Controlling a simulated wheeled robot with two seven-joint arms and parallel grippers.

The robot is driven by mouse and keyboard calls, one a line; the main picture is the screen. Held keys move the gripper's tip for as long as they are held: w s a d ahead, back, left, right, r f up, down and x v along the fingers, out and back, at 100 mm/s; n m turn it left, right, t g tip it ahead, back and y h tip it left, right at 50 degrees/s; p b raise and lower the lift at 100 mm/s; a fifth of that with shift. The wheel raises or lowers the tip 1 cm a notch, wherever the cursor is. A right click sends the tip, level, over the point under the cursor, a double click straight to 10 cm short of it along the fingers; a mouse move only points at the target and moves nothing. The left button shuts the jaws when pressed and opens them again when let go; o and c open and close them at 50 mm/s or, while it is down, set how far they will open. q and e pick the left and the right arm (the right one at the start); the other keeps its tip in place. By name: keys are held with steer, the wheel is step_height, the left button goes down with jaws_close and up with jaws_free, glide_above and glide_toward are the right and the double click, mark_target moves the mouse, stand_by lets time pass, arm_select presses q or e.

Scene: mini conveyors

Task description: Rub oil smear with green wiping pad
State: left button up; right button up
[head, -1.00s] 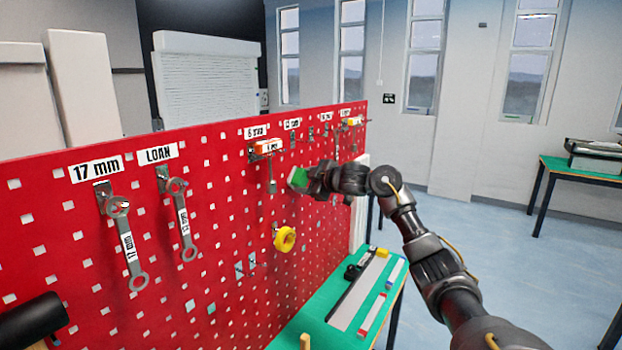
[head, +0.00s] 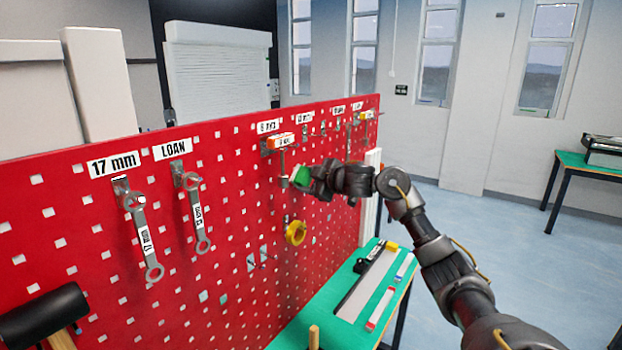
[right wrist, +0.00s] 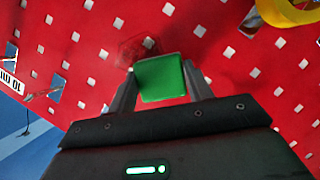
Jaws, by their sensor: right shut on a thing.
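My right gripper (head: 318,180) is shut on the green wiping pad (head: 301,176), in front of the red pegboard (head: 95,240). In the right wrist view the pad (right wrist: 160,78) sits between the two fingers, its face close to the board. I cannot tell whether it touches. A faint dark smear (right wrist: 133,48) shows on the board just beyond the pad's upper left edge in that view; the pad may hide part of it. In the head view I cannot make out the smear. My left gripper is not in view.
Wrenches (head: 140,235) hang at the left, a black mallet head (head: 42,315) at lower left. A yellow ring (head: 296,233) hangs below my gripper. A hanging tool with an orange-white top (head: 281,140) is close above left. A green bench (head: 318,322) stands below.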

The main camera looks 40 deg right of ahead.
steer(key=shift+r, duration=0.2)
steer(key=w+d+p, duration=0.1)
steer(key=w+d, duration=0.1)
steer(key=d, duration=0.5)
steer(key=shift+p, duration=0.4)
steer(key=shift+s+a+p, duration=0.25)
steer(key=shift+a+p, duration=0.05)
steer(key=shift+a, duration=0.6)
steer(key=shift+s+a+p, duration=0.2)
steer(key=shift+a+p, duration=0.1)
steer(key=shift+a, duration=0.55)
steer(key=shift+a, duration=0.1)
steer(key=shift+s+a+p, duration=0.3)
steer(key=shift+a, duration=0.55)
steer(key=shift+s+a+p, duration=0.25)
steer(key=shift+a, duration=0.6)
steer(key=shift+d+f, duration=0.1)
